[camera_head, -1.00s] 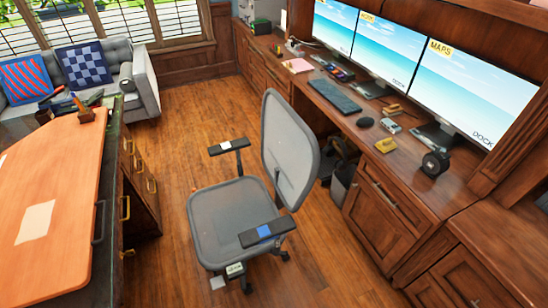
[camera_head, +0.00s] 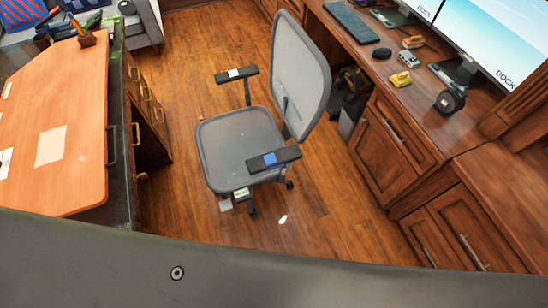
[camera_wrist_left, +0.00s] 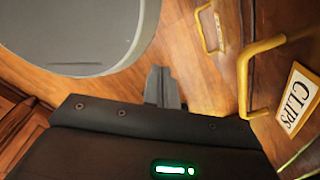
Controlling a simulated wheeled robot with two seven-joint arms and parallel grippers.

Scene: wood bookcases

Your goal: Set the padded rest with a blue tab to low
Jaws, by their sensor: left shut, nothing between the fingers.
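The padded rest with a blue tab (camera_head: 289,154) is the near black armrest of a grey mesh office chair (camera_head: 235,145). The blue tab (camera_head: 270,158) lies on top of its pad. The far armrest (camera_head: 236,74) has a white tab and appears to stand on a taller visible post. In the left wrist view, my left gripper (camera_wrist_left: 162,78) is shut and empty above the wood floor, near a rounded grey surface (camera_wrist_left: 75,35) that looks like the chair seat. The blue tab is not in that view. My right gripper is not in view.
An orange-topped desk (camera_head: 85,100) with drawers stands left of the chair. Yellow drawer handles (camera_wrist_left: 262,72) and a CLIPS label (camera_wrist_left: 300,98) are close in the wrist view. The wood counter (camera_head: 420,115) is at right. Floor is open around the chair.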

